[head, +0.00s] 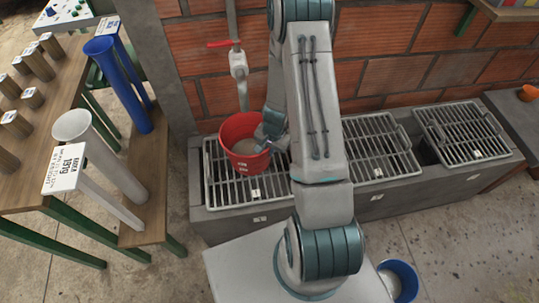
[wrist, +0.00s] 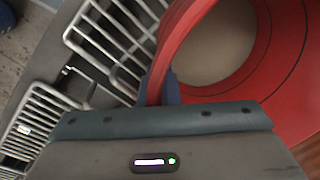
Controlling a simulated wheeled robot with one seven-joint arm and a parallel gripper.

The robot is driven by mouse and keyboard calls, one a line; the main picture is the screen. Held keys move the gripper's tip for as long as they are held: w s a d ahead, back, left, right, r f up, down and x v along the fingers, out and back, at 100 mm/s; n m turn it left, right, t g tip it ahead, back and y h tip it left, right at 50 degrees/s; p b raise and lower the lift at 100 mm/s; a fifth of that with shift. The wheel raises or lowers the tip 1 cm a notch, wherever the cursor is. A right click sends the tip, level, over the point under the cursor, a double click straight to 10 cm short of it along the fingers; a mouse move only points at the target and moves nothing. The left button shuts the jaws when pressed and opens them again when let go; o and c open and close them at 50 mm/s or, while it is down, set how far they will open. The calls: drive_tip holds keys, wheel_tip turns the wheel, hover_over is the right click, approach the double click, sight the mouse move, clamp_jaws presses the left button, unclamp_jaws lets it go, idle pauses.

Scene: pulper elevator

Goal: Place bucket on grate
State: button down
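The red bucket (head: 243,143) is over the left grate (head: 230,188), below the tap (head: 239,66). It looks roughly upright; I cannot tell whether its base touches the bars. My gripper (head: 266,138) is at the bucket's right rim in the head view. In the wrist view, bluish fingertips (wrist: 161,88) show on both sides of the red bucket wall (wrist: 176,35), close against it, so my gripper looks shut on the rim. A grey-beige surface shows inside the bucket. The bucket's underside is hidden.
More grates (head: 378,146) lie along the concrete trough to the right. A blue bucket (head: 398,281) stands on the floor at lower right. A wooden table (head: 40,110) and a stand with blue and white tubes are at left. A brick wall (head: 380,60) is behind.

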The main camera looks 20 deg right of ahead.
drive_tip(key=shift+f, duration=1.75)
drive_tip(key=shift+f, duration=0.2)
drive_tip(key=c, duration=1.7)
unclamp_jaws()
drive_tip(key=shift+r, duration=0.15)
